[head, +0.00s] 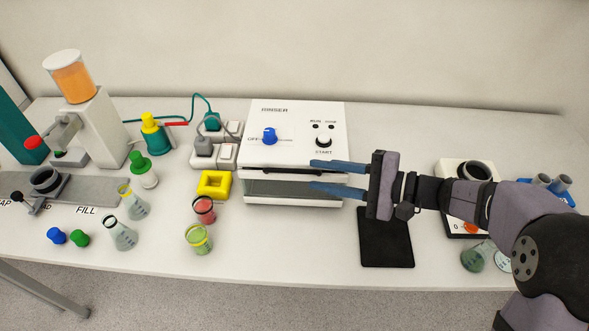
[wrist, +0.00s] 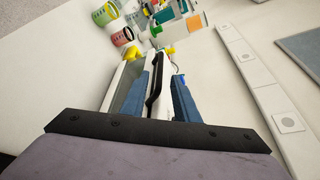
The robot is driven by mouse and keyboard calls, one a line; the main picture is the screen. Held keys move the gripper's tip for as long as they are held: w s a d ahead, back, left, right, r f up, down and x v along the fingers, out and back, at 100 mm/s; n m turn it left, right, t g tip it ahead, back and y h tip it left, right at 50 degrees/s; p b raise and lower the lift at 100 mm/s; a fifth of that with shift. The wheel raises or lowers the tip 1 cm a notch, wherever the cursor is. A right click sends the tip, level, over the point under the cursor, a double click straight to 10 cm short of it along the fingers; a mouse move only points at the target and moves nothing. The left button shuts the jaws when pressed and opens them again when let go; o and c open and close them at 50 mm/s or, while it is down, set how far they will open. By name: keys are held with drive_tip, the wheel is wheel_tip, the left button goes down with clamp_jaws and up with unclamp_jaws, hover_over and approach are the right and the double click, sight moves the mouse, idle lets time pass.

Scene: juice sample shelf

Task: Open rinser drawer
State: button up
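The rinser (head: 300,135) is a white box at the back middle of the table, with a blue knob and a START knob. Its drawer (head: 290,200) is in the lower front, below a dark handle (head: 268,170); I cannot tell whether it is fully shut. My gripper (head: 313,175) is open, its two blue fingers reaching in from the right at the drawer front. In the wrist view the black handle (wrist: 155,85) lies between the spread fingers, with gaps showing beside it. Whether either finger touches it is unclear.
A yellow square block (head: 214,183) and red and green sample cups (head: 198,239) stand left of the drawer. A black mat (head: 386,240) lies at front right, below my gripper. The table directly in front of the drawer is clear.

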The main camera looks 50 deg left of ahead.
sight(301, 172)
drive_tip(key=p+x, duration=0.2)
drive_tip(key=x, duration=0.3)
drive_tip(key=shift+s+a+p, duration=0.2)
drive_tip(key=shift+a+p, duration=0.15)
drive_tip(key=shift+s+a+f, duration=0.25)
drive_tip(key=shift+a, duration=0.3)
drive_tip(key=shift+c, duration=0.7)
clamp_jaws()
